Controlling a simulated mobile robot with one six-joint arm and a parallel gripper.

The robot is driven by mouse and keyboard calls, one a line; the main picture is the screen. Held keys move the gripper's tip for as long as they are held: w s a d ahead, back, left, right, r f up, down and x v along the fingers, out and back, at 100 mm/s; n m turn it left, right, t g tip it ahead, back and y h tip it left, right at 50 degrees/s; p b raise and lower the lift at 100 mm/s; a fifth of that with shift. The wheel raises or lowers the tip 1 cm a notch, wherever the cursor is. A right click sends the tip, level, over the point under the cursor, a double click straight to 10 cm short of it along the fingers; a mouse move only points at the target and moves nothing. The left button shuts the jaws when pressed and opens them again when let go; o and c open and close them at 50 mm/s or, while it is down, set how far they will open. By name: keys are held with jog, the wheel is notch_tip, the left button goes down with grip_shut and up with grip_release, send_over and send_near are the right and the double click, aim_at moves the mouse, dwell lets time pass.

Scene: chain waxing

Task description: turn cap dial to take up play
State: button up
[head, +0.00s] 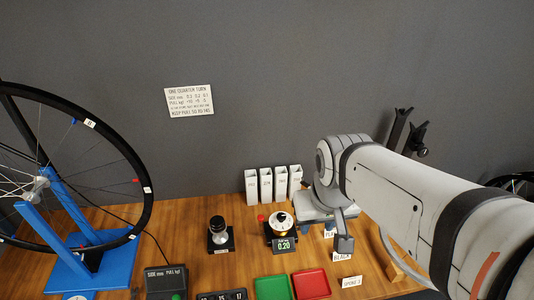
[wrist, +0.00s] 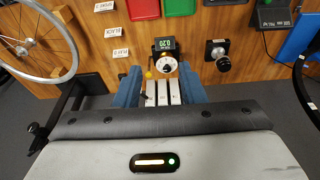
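A small device (head: 282,235) with a white dial cap (head: 279,218) and a lit readout (head: 284,246) showing 0.20 stands on the bench. In the wrist view its dial (wrist: 167,64) and readout (wrist: 163,44) lie beyond my fingertips, roughly in line with the gap between them. My gripper (head: 343,243) hangs to the right of the device in the head view, apart from it. In the wrist view my gripper (wrist: 158,75) shows two blue-grey fingers spread apart, with nothing held between them. One finger is mostly hidden in the head view.
A black-knobbed device (head: 218,234) stands left of the dial. White bins (head: 272,184) stand behind it. A green tray (head: 272,289) and a red tray (head: 311,284) lie in front. A wheel on a blue stand (head: 90,262) fills the left. A wall sign (head: 189,100) hangs above.

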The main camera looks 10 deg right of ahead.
jog(key=shift+a, duration=0.2)
jog(key=shift+o, duration=1.4)
jog(key=shift+w+a+f, duration=0.1)
jog(key=shift+w+f, duration=0.05)
jog(key=shift+w, duration=0.1)
jog(key=shift+o, duration=0.5)
jog(key=w+f+n+g+b, duration=0.1)
jog(key=w+f+n+b, duration=0.4)
jog(key=w+f, duration=0.5)
jog(key=w+b, duration=0.2)
jog(key=w, duration=0.4)
jog(key=shift+w+g, duration=0.3)
jog(key=n+g+b, duration=0.1)
jog(key=n+b, duration=0.3)
send_over(281, 216)
notch_tip(281, 216, down, 15)
jog(key=shift+s+r, duration=0.1)
jog(key=shift+r, duration=0.1)
jog(key=shift+f, duration=0.35)
notch_tip(281, 216, down, 8)
jog(key=shift+r+b, duration=0.25)
jog(key=shift+b, duration=0.3)
jog(key=shift+c, duration=0.2)
